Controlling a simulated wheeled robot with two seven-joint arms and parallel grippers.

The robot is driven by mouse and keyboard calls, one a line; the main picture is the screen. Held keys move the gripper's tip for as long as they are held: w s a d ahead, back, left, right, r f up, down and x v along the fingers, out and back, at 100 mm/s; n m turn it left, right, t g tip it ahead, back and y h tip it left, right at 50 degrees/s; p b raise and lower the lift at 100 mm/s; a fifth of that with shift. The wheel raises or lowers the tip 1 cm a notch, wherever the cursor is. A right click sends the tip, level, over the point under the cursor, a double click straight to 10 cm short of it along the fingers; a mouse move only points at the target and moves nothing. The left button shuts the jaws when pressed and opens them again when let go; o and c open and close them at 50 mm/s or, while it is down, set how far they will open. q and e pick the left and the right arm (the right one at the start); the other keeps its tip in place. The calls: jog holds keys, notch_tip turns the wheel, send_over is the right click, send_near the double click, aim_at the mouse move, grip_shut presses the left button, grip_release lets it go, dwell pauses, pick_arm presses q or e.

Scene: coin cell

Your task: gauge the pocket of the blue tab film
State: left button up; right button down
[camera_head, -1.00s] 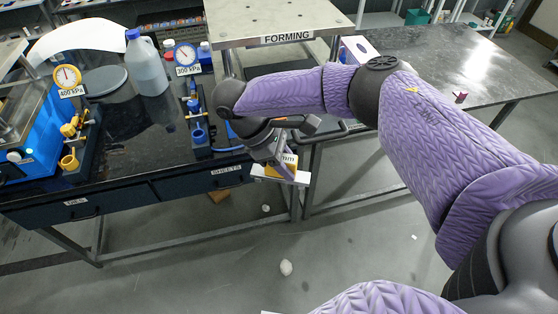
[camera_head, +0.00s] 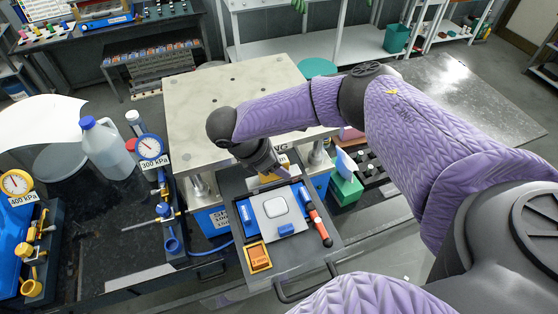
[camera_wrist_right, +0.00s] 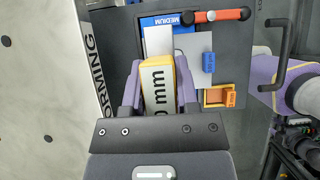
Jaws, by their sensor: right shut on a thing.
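The pale film (camera_head: 275,216) with its blue tab (camera_head: 286,230) lies on a dark tray, with a rounded-square pocket (camera_head: 275,207) in its middle. In the right wrist view the film (camera_wrist_right: 200,45) and blue tab (camera_wrist_right: 208,62) show beyond the fingers; the pocket is hidden there. My right gripper (camera_wrist_right: 158,95) is shut on a yellow gauge block (camera_wrist_right: 157,68) with a white label ending in "0 mm". In the head view the gripper (camera_head: 272,172) is at the film's far side, partly hidden by my arm; I cannot tell its height. My left gripper is not in view.
The dark tray (camera_head: 250,187) also carries an orange block (camera_head: 258,257) in a holder at front left and a red-handled tool (camera_head: 316,217) at right. The forming press's metal plate (camera_head: 220,100) stands behind. A gauge and blue fittings (camera_head: 168,242) stand left.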

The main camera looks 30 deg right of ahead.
jog(key=shift+s+a+r, duration=0.2)
jog(key=shift+s+a, duration=0.1)
jog(key=shift+s, duration=0.3)
jog(key=shift+d, duration=0.1)
jog(key=shift+w+d+r+p, duration=0.1)
jog(key=shift+w+d+p, duration=0.05)
jog(key=shift+p, duration=0.55)
notch_tip(320, 180, down, 10)
jog(key=b, duration=0.5)
jog(key=shift+r+b, duration=0.2)
jog(key=shift+b, duration=0.15)
pick_arm(q)
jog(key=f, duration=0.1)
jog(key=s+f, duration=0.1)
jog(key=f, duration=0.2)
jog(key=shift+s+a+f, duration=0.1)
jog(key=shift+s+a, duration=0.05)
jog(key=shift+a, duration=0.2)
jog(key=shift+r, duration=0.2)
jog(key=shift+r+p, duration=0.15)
jog(key=shift+p, duration=0.25)
pick_arm(e)
jog(key=shift+f, duration=0.3)
